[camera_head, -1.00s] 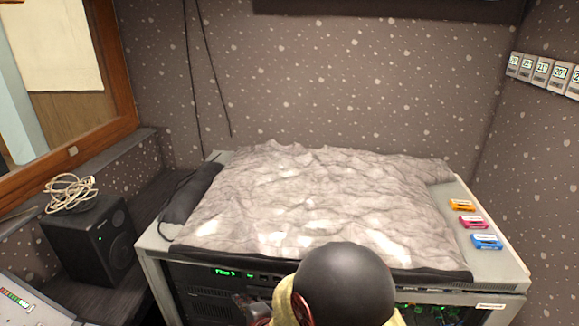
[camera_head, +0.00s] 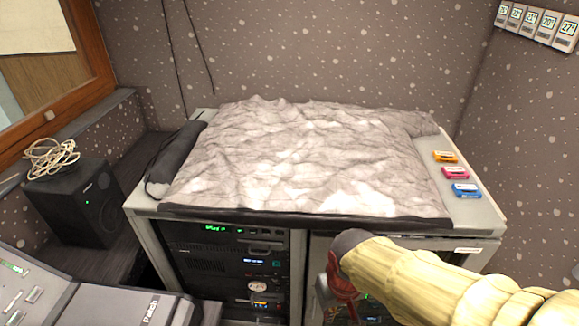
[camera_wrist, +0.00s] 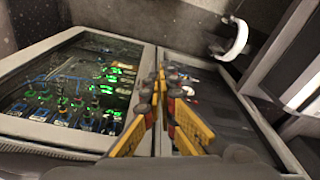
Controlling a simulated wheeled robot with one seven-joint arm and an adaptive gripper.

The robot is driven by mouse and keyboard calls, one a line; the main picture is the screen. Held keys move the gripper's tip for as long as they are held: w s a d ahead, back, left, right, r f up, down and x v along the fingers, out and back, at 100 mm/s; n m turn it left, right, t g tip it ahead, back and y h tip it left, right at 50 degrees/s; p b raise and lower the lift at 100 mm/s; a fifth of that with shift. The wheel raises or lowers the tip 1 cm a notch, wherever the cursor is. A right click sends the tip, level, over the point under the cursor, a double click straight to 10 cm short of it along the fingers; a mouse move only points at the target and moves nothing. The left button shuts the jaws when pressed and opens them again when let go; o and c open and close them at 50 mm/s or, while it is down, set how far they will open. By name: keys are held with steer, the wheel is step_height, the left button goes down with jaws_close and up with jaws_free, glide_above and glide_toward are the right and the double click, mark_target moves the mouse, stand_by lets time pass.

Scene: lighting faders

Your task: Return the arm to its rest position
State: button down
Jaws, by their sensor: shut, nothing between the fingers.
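My arm, in a cream-yellow sleeve (camera_head: 430,280), reaches in from the lower right of the head view and ends in a dark rounded joint. Dark red parts of my gripper (camera_head: 342,288) hang below that joint, in front of the equipment rack. In the wrist view my gripper (camera_wrist: 168,88) shows its yellow and dark fingers close together, with nothing held. Beyond them is a framed panel (camera_wrist: 75,88) with green lights and blue cables behind it. The fingertips are hard to make out in the head view.
A cabinet with rack units (camera_head: 235,260) carries a crumpled grey cover (camera_head: 300,155). Orange, pink and blue cassettes (camera_head: 455,172) lie at its right. A black speaker (camera_head: 75,203) with coiled cable (camera_head: 50,157) stands left. A console (camera_head: 95,295) fills the lower left.

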steer(key=s+d+r+m+t, duration=0.1)
steer(key=s+d+r+t, duration=0.1)
steer(key=d+r, duration=0.2)
steer(key=s+d+r+m+t, duration=0.1)
steer(key=d+r, duration=0.4)
steer(key=r, duration=0.5)
steer(key=shift+s+d+m+t, duration=0.3)
steer(key=shift+s+m+t, duration=0.15)
steer(key=shift+s, duration=0.45)
